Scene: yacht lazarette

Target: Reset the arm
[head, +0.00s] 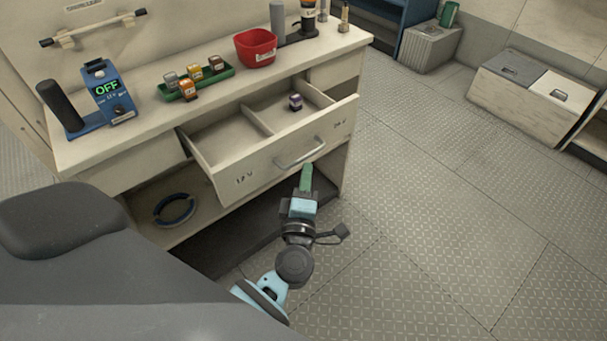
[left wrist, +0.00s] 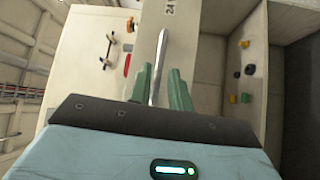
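My left gripper (head: 308,168) has green fingers, seen just in front of the cabinet's open drawer, by its metal handle (head: 300,154). In the left wrist view the fingers (left wrist: 161,72) stand apart, with the bar of the handle (left wrist: 163,45) running between them in the picture. A narrow gap shows beside the right finger, and I cannot tell whether the other touches. My right gripper is not in view.
A dark blue ring (head: 174,211) lies on the lower shelf. The floor (head: 450,215) to the right is clear.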

